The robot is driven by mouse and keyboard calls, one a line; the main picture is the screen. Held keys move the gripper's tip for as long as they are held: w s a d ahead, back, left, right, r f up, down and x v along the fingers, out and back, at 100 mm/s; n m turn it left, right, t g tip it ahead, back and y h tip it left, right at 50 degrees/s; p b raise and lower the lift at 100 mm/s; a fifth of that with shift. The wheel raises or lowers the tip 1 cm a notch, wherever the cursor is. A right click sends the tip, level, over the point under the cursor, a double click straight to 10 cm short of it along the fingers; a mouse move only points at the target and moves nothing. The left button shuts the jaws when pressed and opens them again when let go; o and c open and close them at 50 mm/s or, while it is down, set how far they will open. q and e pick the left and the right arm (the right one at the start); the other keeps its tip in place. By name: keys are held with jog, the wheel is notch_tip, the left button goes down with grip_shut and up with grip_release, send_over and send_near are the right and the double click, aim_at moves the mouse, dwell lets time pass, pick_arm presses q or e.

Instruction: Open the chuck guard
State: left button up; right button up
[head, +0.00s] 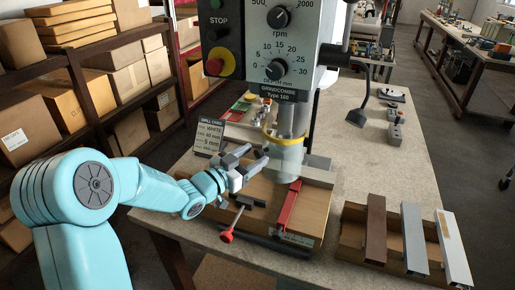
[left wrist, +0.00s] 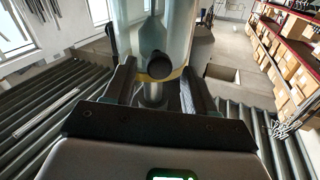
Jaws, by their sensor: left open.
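The chuck guard (head: 291,122) is a clear cylinder with a yellow lower rim, hanging under the drill head around the spindle. In the left wrist view the guard (left wrist: 183,35) stands straight ahead, with a dark round knob (left wrist: 158,65) on its front side near the yellow band. My left gripper (head: 256,156) is open and points at the guard from the left, near its lower rim. In the left wrist view its two fingers stand either side of the knob; I cannot tell whether they touch the guard. My right gripper is in neither view.
The drill head (head: 276,45) hangs above the gripper. Below lie a red profile (head: 289,206) and a red-knobbed clamp handle (head: 227,235). A small sign (head: 209,136) stands left of the drill. A tray with several profiles (head: 413,238) is at the right. The table behind it is mostly clear.

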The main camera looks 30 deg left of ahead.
aim_at(257, 155)
pick_arm(q)
jog(key=w, duration=0.3)
jog(key=shift+d+f, duration=0.15)
jog(key=shift+d, duration=0.25)
jog(key=shift+s+a, duration=0.15)
jog(key=shift+s, duration=0.15)
jog(key=shift+c, duration=0.3)
jog(key=shift+w, duration=0.2)
grip_shut()
